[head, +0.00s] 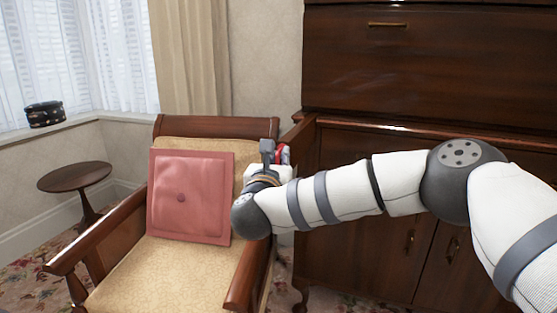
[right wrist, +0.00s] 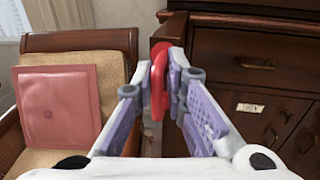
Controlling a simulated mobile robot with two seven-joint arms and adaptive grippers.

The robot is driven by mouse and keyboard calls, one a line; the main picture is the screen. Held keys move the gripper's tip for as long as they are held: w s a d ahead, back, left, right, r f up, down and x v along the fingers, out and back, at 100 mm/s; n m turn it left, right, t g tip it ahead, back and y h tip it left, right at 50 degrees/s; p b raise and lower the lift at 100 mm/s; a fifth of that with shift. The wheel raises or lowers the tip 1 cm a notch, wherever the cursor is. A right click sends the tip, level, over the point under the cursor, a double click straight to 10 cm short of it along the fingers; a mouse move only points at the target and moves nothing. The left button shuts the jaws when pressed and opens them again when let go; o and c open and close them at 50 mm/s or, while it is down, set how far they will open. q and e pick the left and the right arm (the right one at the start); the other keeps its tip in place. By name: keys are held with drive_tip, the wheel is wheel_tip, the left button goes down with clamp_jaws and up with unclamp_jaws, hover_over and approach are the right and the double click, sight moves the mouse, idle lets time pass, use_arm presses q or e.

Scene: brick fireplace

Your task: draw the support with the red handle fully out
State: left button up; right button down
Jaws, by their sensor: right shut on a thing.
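The red handle (right wrist: 158,82) stands upright between the two fingers of my right gripper (right wrist: 161,72) in the right wrist view. The gripper is shut on it. In the head view a little red of the handle (head: 284,154) shows beside my right gripper (head: 270,155), at the left front of the dark wooden desk. The support (head: 298,131) is a dark wooden bar that stands out from the desk's left side, behind the handle. The wrist view also shows its wood (right wrist: 168,30). The gripper hides part of it. My left gripper is not in view.
The desk (head: 400,75) has a closed front panel above and doors below. A wooden armchair (head: 180,126) with a pink cushion (head: 190,195) stands close on the left, its armrest near my right arm. A small round table (head: 75,176) stands farther left.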

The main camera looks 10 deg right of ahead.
drive_tip(key=shift+a+f, duration=0.2)
drive_tip(key=shift+a, duration=0.25)
drive_tip(key=c, duration=1.7)
unclamp_jaws()
drive_tip(key=shift+s, duration=0.1)
drive_tip(key=shift+r, duration=0.1)
drive_tip(key=v, duration=1.2)
